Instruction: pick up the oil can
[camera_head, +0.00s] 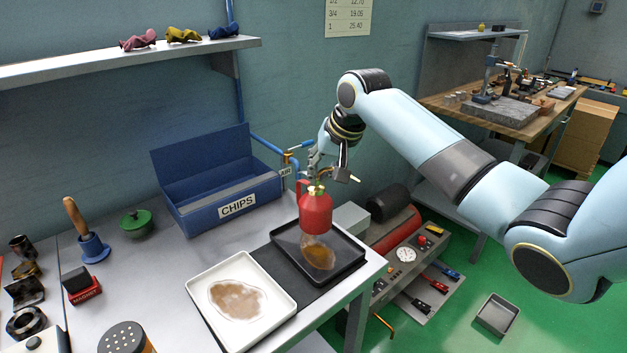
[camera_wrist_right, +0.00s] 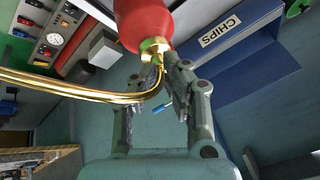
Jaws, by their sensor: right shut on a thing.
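The oil can (camera_head: 316,211) is red with a brass top and a thin brass spout. In the head view it appears upright over the black tray (camera_head: 345,277), with an oily brown patch visible just below it. My right gripper (camera_head: 323,172) is at the can's top, shut on it. In the right wrist view the oil can (camera_wrist_right: 144,22) sits at the ends of the fingers of my right gripper (camera_wrist_right: 160,72), its brass spout curving off to the left. Whether the can clears the tray is hard to tell, but it seems raised. My left gripper is out of view.
A white tray (camera_head: 193,284) with a brown puddle lies beside the black one. A blue CHIPS bin (camera_head: 215,182) stands behind, left of the gripper.

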